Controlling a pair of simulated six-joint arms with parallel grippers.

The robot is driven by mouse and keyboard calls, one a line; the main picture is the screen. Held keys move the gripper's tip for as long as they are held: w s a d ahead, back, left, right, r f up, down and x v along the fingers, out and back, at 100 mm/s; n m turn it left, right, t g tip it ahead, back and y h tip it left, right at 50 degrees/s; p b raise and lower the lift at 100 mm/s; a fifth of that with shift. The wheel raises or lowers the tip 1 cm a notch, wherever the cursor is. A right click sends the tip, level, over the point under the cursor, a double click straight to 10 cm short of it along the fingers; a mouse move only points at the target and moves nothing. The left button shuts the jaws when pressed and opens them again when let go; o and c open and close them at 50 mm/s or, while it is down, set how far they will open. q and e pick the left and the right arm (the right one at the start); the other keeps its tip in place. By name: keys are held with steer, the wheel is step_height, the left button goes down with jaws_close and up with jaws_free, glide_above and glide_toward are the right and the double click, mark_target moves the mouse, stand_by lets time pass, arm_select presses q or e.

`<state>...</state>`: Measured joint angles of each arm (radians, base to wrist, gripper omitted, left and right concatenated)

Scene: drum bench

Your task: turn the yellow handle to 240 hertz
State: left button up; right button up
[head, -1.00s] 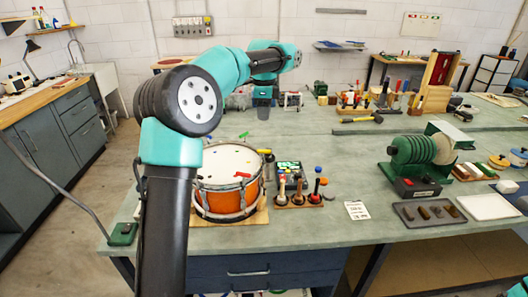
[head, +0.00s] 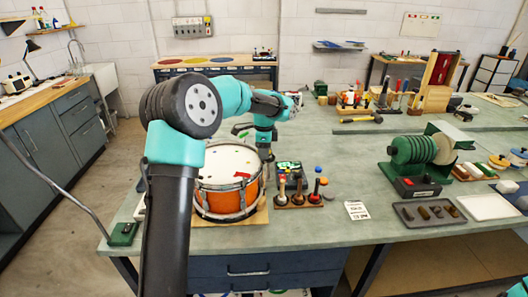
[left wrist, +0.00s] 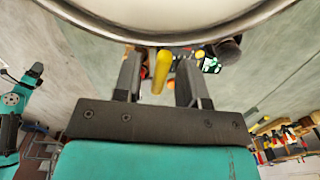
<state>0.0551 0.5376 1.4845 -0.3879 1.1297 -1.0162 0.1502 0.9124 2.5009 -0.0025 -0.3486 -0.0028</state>
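The drum (head: 228,201), with an orange shell and white head, stands on a wooden board on the bench. My left gripper (head: 266,152) points down at the drum's right back side, beyond the rim. In the left wrist view, its two fingers (left wrist: 159,85) are apart, with the yellow handle (left wrist: 162,73) between them. I cannot tell whether either finger touches it. The yellow handle is hidden behind the gripper in the head view. My right gripper is not in view.
A rack of coloured-top tools (head: 298,199) stands close right of the drum. A printed card (head: 357,210) lies further right. A green ribbed machine (head: 412,158) and a grey tray (head: 430,213) stand at the right. The bench between card and machine is clear.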

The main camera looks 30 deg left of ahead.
arm_select(q)
steer(key=shift+f, duration=0.2)
jaws_close()
stand_by(0.3)
steer(key=shift+n, duration=0.4)
steer(key=n, duration=0.3)
steer(key=shift+n, duration=2.3)
